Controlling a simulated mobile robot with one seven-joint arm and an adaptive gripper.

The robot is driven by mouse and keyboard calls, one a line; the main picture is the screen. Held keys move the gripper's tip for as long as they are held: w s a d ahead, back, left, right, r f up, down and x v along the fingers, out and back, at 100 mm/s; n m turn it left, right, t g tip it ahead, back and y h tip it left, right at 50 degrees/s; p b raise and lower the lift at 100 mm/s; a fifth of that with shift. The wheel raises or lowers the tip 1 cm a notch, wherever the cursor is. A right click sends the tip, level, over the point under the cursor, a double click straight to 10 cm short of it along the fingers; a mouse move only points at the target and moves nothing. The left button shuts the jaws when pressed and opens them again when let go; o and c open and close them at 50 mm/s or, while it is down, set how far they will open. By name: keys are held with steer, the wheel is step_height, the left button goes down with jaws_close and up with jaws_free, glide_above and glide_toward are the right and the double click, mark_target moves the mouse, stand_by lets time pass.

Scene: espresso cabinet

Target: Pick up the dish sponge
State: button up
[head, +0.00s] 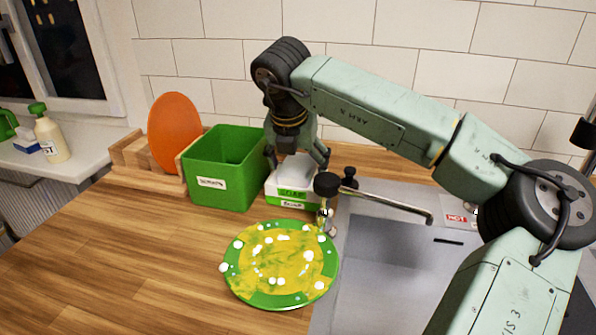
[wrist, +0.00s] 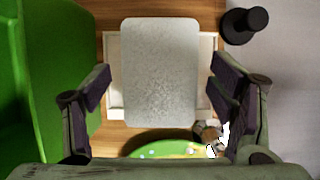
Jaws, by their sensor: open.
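The dish sponge (wrist: 160,72) is a pale grey-white block with a speckled face, seen from above in the wrist view. It rests in a small white holder (wrist: 113,75), whose rim shows on both sides of it. In the head view the sponge (head: 293,169) sits in the white and green labelled holder (head: 290,200), beside the green bin. My gripper (head: 297,158) points down over the sponge, its fingers open to either side. In the wrist view the open gripper (wrist: 160,90) straddles the sponge with gaps on both sides. I cannot tell how far above it the fingertips are.
A green bin (head: 220,170) stands close left of the holder. A green plate (head: 280,300) with yellow, white-spotted mess lies in front. A tap (head: 390,203) and the sink (head: 385,265) are at right. An orange board (head: 174,130) stands behind. The counter's left is clear.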

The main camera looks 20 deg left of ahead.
mark_target(297, 165)
steer(key=shift+f, duration=0.15)
steer(key=shift+c, duration=0.3)
steer(key=c, duration=0.8)
steer(key=shift+c, duration=0.2)
steer(key=shift+r+p, duration=0.55)
step_height(297, 165, up, 10)
steer(key=b, duration=0.2)
steer(key=shift+f, duration=0.25)
